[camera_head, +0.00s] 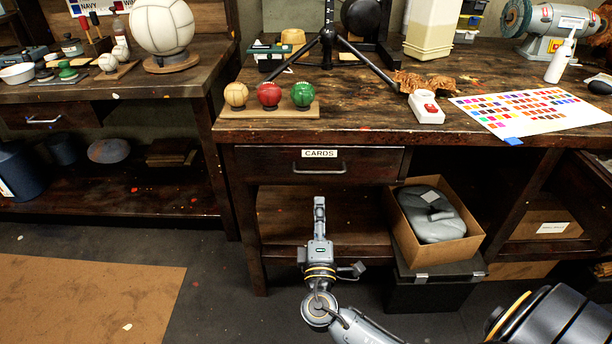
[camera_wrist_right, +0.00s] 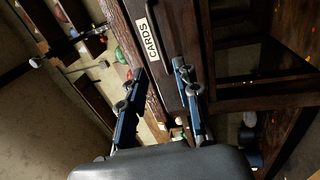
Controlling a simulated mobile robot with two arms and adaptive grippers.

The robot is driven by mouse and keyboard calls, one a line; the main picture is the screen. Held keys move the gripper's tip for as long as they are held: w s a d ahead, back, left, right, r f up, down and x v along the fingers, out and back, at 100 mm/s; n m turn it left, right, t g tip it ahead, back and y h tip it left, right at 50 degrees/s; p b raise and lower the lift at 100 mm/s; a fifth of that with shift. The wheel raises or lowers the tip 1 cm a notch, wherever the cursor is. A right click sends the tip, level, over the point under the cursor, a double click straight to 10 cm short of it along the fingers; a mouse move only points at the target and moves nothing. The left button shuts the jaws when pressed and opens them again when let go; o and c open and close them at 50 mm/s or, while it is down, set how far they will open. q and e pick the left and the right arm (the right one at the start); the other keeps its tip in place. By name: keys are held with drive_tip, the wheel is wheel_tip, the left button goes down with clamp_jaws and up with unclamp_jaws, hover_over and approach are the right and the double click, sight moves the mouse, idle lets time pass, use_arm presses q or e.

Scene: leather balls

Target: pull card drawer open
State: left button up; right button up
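The card drawer (camera_head: 255,163) is a dark wooden front under the bench top, labelled CARDS, and looks closed. Its metal handle (camera_head: 320,168) sits below the label. My right gripper (camera_head: 319,203) points up toward the drawer, just below the handle in the head view. In the right wrist view, the two fingers of the gripper (camera_wrist_right: 158,78) stand apart with the CARDS label (camera_wrist_right: 152,40) beyond them. The right finger overlaps the handle area, so contact with the handle cannot be told. My left gripper is not in view.
A cardboard box (camera_head: 461,248) with a grey object stands on a black box (camera_head: 430,292) to the right of my gripper. Three balls on a wooden stand (camera_head: 268,110) sit at the bench's front edge. The floor at left is open, with a brown mat (camera_head: 90,295).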

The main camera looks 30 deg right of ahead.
sight(318, 173)
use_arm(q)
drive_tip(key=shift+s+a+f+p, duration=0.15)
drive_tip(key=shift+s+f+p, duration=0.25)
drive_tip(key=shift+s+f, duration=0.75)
use_arm(e)
drive_tip(key=x, duration=1.2)
drive_tip(key=shift+w+f, duration=0.1)
drive_tip(key=shift+w, duration=0.05)
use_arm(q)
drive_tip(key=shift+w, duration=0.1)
use_arm(e)
clamp_jaws()
